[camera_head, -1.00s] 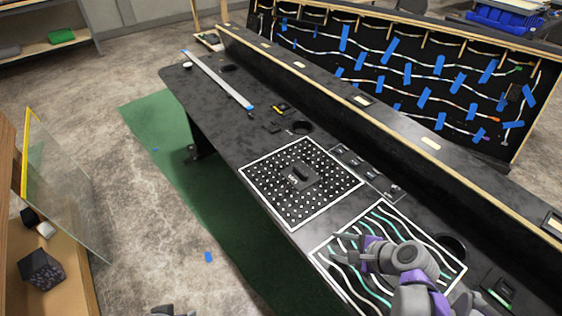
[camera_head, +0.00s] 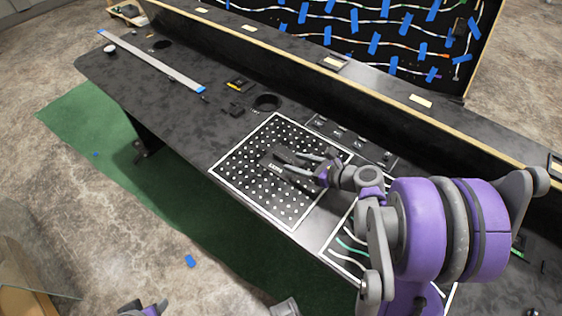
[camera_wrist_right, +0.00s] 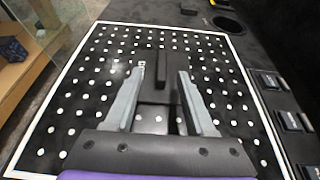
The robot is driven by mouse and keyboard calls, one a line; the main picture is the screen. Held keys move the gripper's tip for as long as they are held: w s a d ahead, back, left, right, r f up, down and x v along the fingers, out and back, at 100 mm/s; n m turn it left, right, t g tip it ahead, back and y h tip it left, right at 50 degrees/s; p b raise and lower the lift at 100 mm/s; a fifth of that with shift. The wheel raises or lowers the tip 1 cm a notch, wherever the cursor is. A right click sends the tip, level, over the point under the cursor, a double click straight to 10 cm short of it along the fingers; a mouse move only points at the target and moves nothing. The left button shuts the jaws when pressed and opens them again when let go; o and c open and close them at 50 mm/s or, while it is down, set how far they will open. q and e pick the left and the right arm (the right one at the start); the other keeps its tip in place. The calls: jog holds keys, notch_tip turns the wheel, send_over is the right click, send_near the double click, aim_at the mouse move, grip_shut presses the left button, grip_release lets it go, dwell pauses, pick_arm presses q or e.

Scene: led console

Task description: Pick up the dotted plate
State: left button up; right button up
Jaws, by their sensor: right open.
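The dotted plate (camera_head: 245,170) is a black square with white dots and a white border, lying on the dark bench. It also fills most of the right wrist view (camera_wrist_right: 85,95). A dark raised block with a ridge-like handle (camera_wrist_right: 162,62) sits at its middle. My right gripper (camera_head: 283,162) is over the plate's middle, partly hiding the block. In the right wrist view its two grey fingers (camera_wrist_right: 160,78) are apart, one on each side of the handle. Whether they touch the plate cannot be told. A grey and purple part of mine shows at the bottom edge; left fingers cannot be made out.
A striped cable panel (camera_head: 345,245) is beside the plate, mostly behind my right arm. A round hole (camera_head: 266,103) and small switches (camera_head: 340,132) border the plate. A long metal strip (camera_head: 150,60) lies farther left. A raised ledge (camera_head: 300,62) runs along the back.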

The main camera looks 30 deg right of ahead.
aim_at(283, 157)
jog(key=x, duration=0.6)
jog(key=shift+w+f, duration=0.1)
jog(key=shift+w, duration=0.15)
grip_shut()
dwell(1.2)
